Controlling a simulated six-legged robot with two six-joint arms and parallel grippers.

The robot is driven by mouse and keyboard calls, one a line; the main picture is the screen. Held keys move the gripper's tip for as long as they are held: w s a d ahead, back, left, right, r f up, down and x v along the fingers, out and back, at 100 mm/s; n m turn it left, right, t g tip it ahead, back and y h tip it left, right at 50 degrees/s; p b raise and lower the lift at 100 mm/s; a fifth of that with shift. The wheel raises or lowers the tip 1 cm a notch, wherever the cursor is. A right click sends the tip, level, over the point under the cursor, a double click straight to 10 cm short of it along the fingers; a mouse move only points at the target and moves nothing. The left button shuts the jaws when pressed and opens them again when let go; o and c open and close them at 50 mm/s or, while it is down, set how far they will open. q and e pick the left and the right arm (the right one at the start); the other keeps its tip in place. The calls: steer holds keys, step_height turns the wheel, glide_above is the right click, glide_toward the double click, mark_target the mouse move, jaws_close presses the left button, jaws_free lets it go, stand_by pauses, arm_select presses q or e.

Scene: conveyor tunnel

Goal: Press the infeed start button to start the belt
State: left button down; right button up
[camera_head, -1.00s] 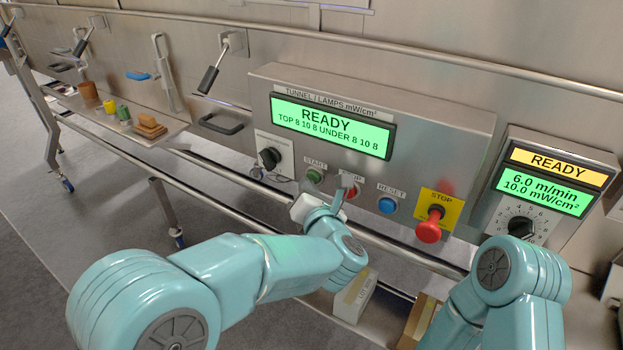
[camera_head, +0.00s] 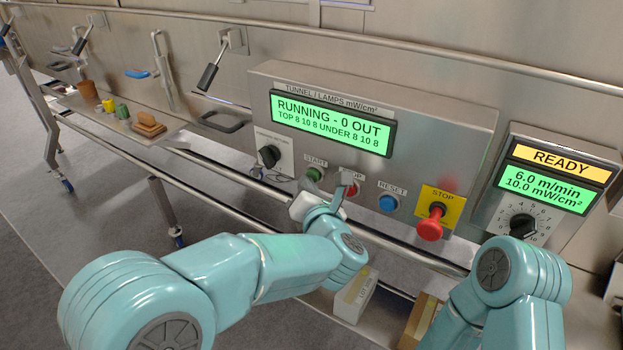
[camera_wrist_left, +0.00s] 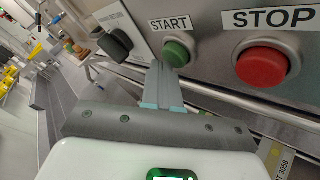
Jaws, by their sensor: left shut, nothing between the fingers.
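The green START button (camera_head: 314,175) sits on the steel control panel (camera_head: 440,125), left of the red STOP button (camera_head: 351,189). The panel screen (camera_head: 330,124) reads "RUNNING - 0 OUT". My left gripper (camera_head: 340,190) is shut and empty in front of these buttons. In the left wrist view, the closed fingertips (camera_wrist_left: 163,72) are just below and left of the START button (camera_wrist_left: 177,53); I cannot tell whether they touch it. The STOP button (camera_wrist_left: 262,66) is to their right. My right gripper is out of view.
A blue RESET button (camera_head: 388,203) and a red mushroom stop (camera_head: 430,225) are to the right. A dial box (camera_head: 555,165) reads "READY". A steel rail (camera_head: 370,237) runs below the panel. Several small items, including a brown block (camera_head: 149,125), rest on the belt end at left.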

arm_select(q)
steer(key=shift+s+a+b, duration=0.35)
steer(key=shift+s, duration=0.1)
steer(key=s+a+b, duration=0.1)
steer(key=s, duration=0.1)
steer(key=s+a+b, duration=0.2)
stand_by(0.4)
stand_by(0.3)
